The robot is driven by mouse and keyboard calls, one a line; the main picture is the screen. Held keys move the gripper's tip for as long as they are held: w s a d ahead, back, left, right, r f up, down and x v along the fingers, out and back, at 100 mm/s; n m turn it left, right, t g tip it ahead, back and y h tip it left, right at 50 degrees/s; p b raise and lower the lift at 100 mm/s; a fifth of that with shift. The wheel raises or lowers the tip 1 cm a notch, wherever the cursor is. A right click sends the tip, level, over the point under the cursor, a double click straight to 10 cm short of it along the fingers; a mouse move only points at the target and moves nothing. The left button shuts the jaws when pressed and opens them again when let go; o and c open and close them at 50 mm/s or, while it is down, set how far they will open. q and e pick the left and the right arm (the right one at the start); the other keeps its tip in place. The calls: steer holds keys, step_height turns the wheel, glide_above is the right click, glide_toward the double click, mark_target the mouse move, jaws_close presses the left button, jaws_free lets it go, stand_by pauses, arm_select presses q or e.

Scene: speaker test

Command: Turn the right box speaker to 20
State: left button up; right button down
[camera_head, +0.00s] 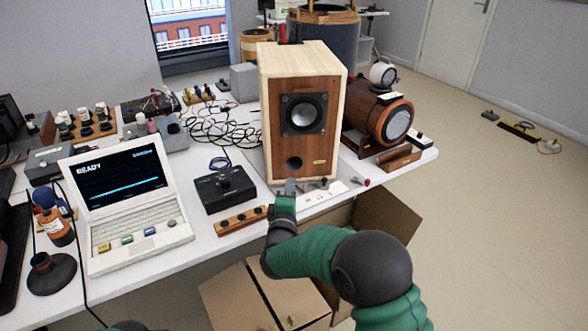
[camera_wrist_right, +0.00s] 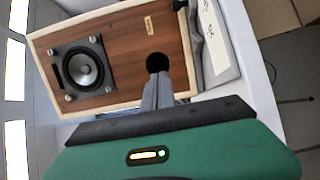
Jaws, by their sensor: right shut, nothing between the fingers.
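The wooden box speaker (camera_head: 275,140) stands upright on the white table, with a pale frame, a brown front, a dark driver cone and a round port. In the right wrist view its front (camera_wrist_right: 125,40) lies sideways. A white control strip (camera_head: 332,191) with small knobs lies at its foot; part of a white panel with dark marks (camera_wrist_right: 213,35) shows in the wrist view. My right gripper (camera_head: 289,186) is shut and empty, low in front of the speaker. Its fingertips (camera_wrist_right: 156,82) overlap the port's edge in the wrist view; contact is unclear. My left gripper is not seen.
A laptop (camera_head: 125,200) reading READY, a black box (camera_head: 224,190) and a wooden strip (camera_head: 241,220) are left of the gripper. A barrel-shaped speaker (camera_head: 385,118) stands to the right. Loose cables (camera_head: 215,128) lie behind. Open cardboard boxes (camera_head: 240,298) are below the table's front edge.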

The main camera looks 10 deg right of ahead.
mark_target(296, 166)
steer(key=x, duration=0.3)
steer(key=b+x, duration=0.1)
steer(key=x, duration=0.2)
steer(key=b+x, duration=0.1)
steer(key=x, duration=0.2)
steer(key=shift+s+d+f, duration=0.1)
steer(key=shift+d+f, duration=0.1)
steer(key=shift+d, duration=0.2)
steer(key=shift+w+r, duration=0.1)
steer(key=shift+w, duration=0.3)
